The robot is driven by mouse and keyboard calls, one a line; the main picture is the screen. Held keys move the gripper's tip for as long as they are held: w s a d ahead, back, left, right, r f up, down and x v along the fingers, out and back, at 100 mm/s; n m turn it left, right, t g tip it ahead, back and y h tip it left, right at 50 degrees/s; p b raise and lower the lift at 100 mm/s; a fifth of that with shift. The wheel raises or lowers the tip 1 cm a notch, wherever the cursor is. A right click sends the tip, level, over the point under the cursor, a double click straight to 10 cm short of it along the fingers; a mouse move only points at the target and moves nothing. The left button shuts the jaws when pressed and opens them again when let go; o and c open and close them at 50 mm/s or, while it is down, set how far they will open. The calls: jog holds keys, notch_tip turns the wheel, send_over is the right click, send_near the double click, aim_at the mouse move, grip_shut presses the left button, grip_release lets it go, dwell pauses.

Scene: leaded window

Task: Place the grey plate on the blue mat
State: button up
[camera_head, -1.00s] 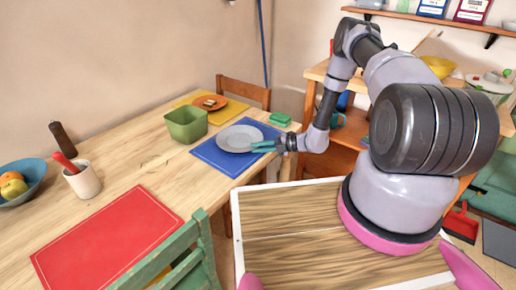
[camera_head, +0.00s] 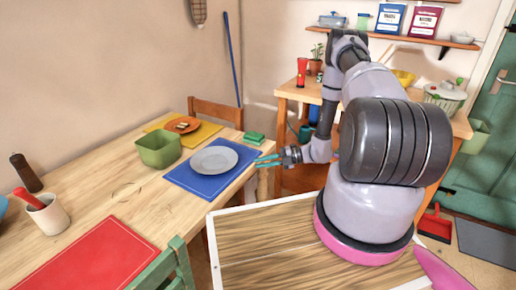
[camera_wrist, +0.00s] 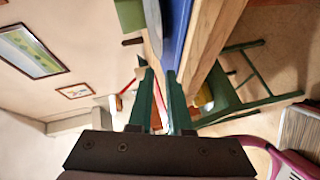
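The grey plate (camera_head: 214,160) lies flat on the blue mat (camera_head: 208,187), within its edges, on the wooden table. In the wrist view the plate (camera_wrist: 153,22) shows edge-on beside the mat (camera_wrist: 178,30). My gripper (camera_head: 262,161) is just right of the plate and mat, near the table edge, and apart from the plate. In the wrist view its two green fingers (camera_wrist: 161,90) are spread with an empty gap between them.
A green bowl (camera_head: 159,151) stands left of the mat. Behind are a yellow mat (camera_head: 205,135) with an orange plate (camera_head: 182,125), and a green sponge (camera_head: 254,138) near the mat's far corner. A red mat (camera_head: 90,262) and green chair (camera_head: 170,272) are in front.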

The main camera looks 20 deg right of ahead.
jog(key=s+a+r+n+g+h, duration=0.1)
jog(key=s+r+n+g+h, duration=0.15)
jog(key=r+n, duration=1)
jog(key=s+r+n+g+h, duration=0.2)
jog(key=r+n, duration=0.5)
jog(key=r, duration=1.1)
jog(key=s+d+r+n+t+h, duration=0.3)
jog(key=s+r+n+t+h, duration=0.5)
jog(key=s+r+n, duration=1)
jog(key=v, duration=0.3)
jog(key=shift+a+r, duration=0.15)
jog(key=shift+r, duration=0.25)
jog(key=shift+w+h, duration=0.2)
jog(key=shift+h, duration=0.05)
